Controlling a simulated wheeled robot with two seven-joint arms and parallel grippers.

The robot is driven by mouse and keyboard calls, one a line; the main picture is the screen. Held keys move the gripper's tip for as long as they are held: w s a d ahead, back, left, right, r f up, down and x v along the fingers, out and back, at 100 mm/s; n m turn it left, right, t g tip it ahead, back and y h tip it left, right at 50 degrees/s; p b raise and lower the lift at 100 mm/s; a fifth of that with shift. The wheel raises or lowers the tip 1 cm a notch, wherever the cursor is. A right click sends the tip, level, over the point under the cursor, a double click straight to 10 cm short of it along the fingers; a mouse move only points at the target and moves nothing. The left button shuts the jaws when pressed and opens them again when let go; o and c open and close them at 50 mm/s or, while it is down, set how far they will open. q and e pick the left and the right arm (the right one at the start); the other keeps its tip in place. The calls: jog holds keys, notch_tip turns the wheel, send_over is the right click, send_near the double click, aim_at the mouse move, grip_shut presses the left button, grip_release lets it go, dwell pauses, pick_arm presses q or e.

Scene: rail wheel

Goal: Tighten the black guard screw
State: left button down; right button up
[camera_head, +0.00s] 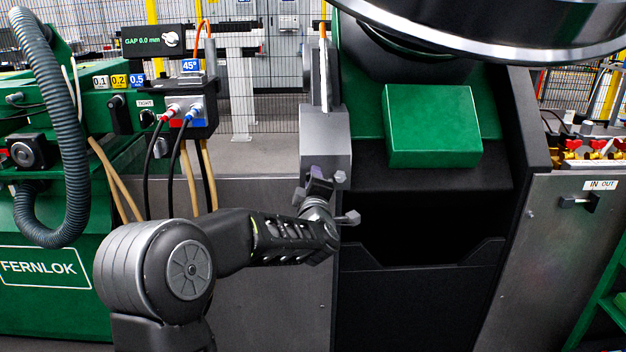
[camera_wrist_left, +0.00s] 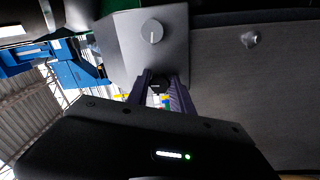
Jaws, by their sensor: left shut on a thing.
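The grey guard block (camera_head: 325,145) stands beside the green and black machine in the head view. My left gripper (camera_head: 318,186) is at its lower end, with the arm reaching in from the left. In the left wrist view, the two dark fingers (camera_wrist_left: 160,84) close around a small black screw head (camera_wrist_left: 157,86) just below the guard's grey face (camera_wrist_left: 125,45). Much of the screw is hidden by the fingers. A light grey slotted screw (camera_wrist_left: 152,32) sits on the guard face, clear of the fingers. My right gripper is not in view.
A small grey knob (camera_head: 350,218) sticks out beside my left wrist. A large wheel (camera_head: 500,35) hangs above the green box (camera_head: 432,125). Hoses and a gap panel (camera_head: 152,41) stand at the left. The dark opening (camera_head: 410,225) below the box is empty.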

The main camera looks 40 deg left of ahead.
pick_arm(q)
jog(key=shift+f, duration=0.1)
dwell(0.3)
jog(key=c, duration=1.1)
grip_release()
jog(key=shift+s+d, duration=0.1)
jog(key=v, duration=0.7)
jog(key=shift+s+d+p, duration=0.15)
jog(key=shift+s+p, duration=0.05)
jog(key=shift+p, duration=0.1)
